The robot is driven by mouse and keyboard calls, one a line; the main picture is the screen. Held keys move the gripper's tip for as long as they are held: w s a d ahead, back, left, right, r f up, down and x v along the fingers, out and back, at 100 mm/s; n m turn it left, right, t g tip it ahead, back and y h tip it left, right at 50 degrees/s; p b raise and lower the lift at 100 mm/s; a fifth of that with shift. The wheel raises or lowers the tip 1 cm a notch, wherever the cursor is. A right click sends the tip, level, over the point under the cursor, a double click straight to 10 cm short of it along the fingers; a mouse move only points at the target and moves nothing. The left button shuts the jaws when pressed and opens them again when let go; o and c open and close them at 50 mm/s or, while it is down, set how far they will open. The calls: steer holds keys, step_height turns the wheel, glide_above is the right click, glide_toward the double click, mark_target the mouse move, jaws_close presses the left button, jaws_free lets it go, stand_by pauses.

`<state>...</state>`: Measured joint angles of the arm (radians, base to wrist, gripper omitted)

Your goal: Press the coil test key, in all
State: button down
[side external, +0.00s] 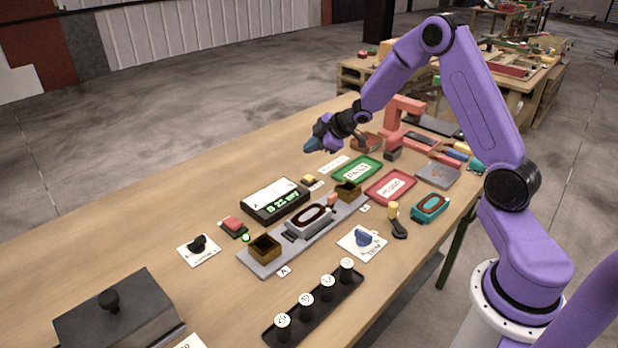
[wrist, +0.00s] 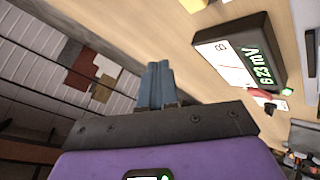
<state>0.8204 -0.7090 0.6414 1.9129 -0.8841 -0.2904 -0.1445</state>
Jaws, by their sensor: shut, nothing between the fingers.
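My gripper (side external: 310,146) is shut and empty, held in the air above the far side of the table. In the wrist view its blue fingers (wrist: 158,82) are together and touch nothing. I cannot read which key is the coil test key. The meter's green mV readout (wrist: 258,66) also shows in the wrist view.
A grey rail (side external: 258,263) carries a coil detector (side external: 309,219) and two brown bins. Green (side external: 357,169) and red (side external: 391,187) trays lie to the right. Knob plates, a weight rack (side external: 314,308) and a dark lidded box (side external: 118,312) stand nearer.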

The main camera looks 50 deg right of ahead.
mark_target(311, 178)
steer(key=shift+f, duration=3.3)
steer(key=shift+f, duration=0.2)
steer(key=shift+f, duration=0.2)
steer(key=shift+f, duration=0.55)
steer(key=shift+r, duration=0.2)
stand_by(0.4)
steer(key=shift+r, duration=0.75)
steer(key=shift+r, duration=0.1)
steer(key=shift+r, duration=2.35)
